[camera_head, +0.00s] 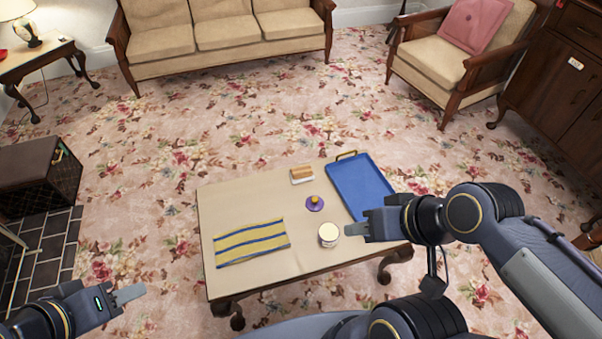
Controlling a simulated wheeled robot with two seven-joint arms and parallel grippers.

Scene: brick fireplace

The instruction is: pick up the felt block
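A small block with a brown top and a pale lower edge (302,174), which looks like the felt block, lies near the back edge of the low table (240,200). Nothing touches it. My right gripper (354,229) is over the table's right front part, beside a pale round tub and well to the front right of the block. My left gripper (130,294) is out over the carpet, left of the table and far from the block. Both grippers appear empty. Their fingers show side-on, so their opening is unclear.
A blue tray (360,186) lies at the table's back right, right of the block. The pale tub (328,235) is near the front; a striped cloth (250,242) lies left.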

